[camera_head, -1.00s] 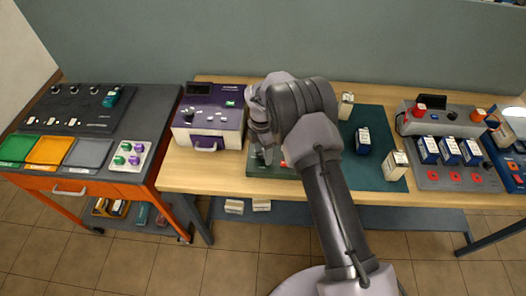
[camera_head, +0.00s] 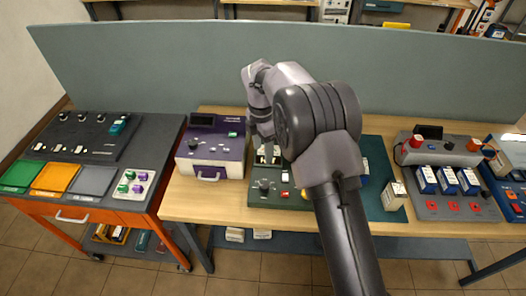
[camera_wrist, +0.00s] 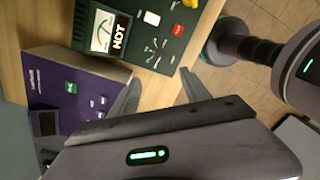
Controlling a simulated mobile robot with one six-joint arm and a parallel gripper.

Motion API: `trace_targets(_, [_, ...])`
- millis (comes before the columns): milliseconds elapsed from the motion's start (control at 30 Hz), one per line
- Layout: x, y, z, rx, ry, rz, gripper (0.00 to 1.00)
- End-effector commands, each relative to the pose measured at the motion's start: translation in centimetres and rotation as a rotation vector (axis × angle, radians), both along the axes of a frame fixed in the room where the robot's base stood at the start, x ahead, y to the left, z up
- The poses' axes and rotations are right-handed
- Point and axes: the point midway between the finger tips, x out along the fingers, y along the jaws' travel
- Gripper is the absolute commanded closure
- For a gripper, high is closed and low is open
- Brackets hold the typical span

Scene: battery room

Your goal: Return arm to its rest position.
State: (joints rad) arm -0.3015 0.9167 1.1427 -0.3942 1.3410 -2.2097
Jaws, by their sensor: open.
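My arm rises over the front of the bench, bent at the elbow. My gripper (camera_head: 268,158) hangs above the green instrument panel on the bench, just right of the purple and white unit. In the wrist view my gripper (camera_wrist: 158,92) has its two fingers spread apart with only bench top between them. The green panel (camera_wrist: 170,25) shows there with a dial meter, a knob, a red button and a "HOT" label. The purple unit (camera_wrist: 85,80) lies to the left in that view. My arm hides part of the bench middle in the head view.
The wooden bench (camera_head: 215,208) holds a grey charger station (camera_head: 455,190) with blue batteries at right and a white battery (camera_head: 394,195) on a dark green mat. An orange cart (camera_head: 133,220) with coloured trays stands left. A grey partition (camera_head: 190,75) runs behind.

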Motion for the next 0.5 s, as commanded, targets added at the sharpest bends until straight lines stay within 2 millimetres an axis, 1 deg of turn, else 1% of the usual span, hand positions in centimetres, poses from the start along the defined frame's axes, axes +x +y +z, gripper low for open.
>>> trace_targets(233, [0.0, -0.1, 0.0, 0.001, -0.002, -0.006, 0.45])
trace_targets(267, [-0.1, -0.2, 0.3, 0.003, -0.005, -0.023, 0.45])
trace_targets(300, [-0.3, -0.5, 1.0, 0.009, -0.018, -0.069, 0.45])
trace_targets(367, [-1.0, -1.5, 2.8, 0.027, -0.048, -0.202, 0.45])
trace_targets(400, [-2.1, -2.5, 4.5, 0.046, -0.074, -0.333, 0.45])
trace_targets(467, [-4.5, -4.4, 7.0, 0.087, -0.113, -0.577, 0.45])
trace_targets(500, [-6.6, -5.6, 8.5, 0.123, -0.136, -0.752, 0.45])
